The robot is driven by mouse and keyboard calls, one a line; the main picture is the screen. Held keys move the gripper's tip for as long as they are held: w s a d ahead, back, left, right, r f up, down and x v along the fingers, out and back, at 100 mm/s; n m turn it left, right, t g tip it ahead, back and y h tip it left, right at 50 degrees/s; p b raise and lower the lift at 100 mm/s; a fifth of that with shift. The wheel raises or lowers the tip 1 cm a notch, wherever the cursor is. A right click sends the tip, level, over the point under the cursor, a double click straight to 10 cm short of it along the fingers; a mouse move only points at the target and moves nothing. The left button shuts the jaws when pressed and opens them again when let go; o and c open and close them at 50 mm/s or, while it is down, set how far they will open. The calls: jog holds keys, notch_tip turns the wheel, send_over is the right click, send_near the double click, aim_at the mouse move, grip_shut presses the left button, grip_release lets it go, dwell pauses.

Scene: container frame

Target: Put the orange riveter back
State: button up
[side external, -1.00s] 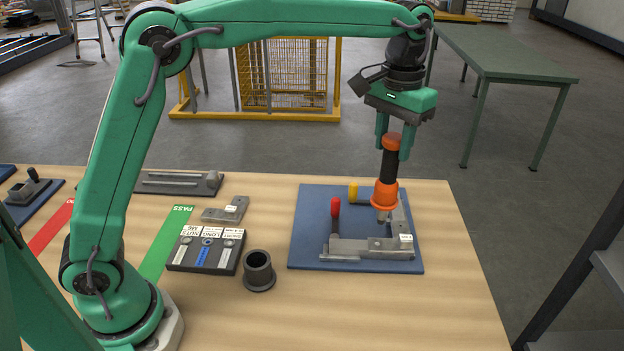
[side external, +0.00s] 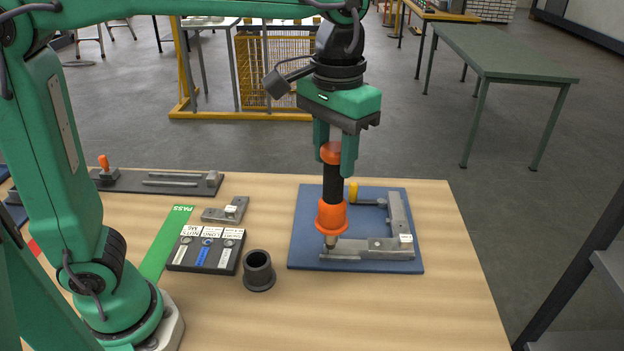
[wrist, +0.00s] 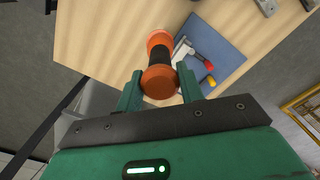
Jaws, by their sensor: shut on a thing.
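The orange riveter (side external: 332,190) has a black grip and orange ends, and hangs upright with its metal nose down. My gripper (side external: 334,158) is shut on its upper end. In the wrist view the riveter (wrist: 158,60) sits between the two fingers of my gripper (wrist: 160,88). In the side view the nose overlaps the left end of the grey corner fixture (side external: 350,250) on the blue plate (side external: 310,212); I cannot tell whether it touches. A dark round cup (side external: 259,272), open at the top, stands on the table left of the plate.
A yellow handle (side external: 353,193) rises from the fixture; a red handle (wrist: 207,69) shows in the wrist view. A labelled dark tray (side external: 205,255), a grey bracket (side external: 226,211) and a green PASS strip (side external: 165,245) lie left. The front right of the table is clear.

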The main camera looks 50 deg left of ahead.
jog(key=s+a+f, duration=0.1)
jog(key=s+a, duration=0.1)
jog(key=s, duration=0.5)
jog(key=s+a+f, duration=0.1)
jog(key=s, duration=0.7)
jog(key=shift+a+f, duration=0.15)
jog(key=shift+a, duration=0.3)
jog(key=w+a+f, duration=0.7)
jog(key=a, duration=0.2)
jog(key=shift+f, duration=0.1)
jog(key=shift+f, duration=2.35)
jog(key=o, duration=1)
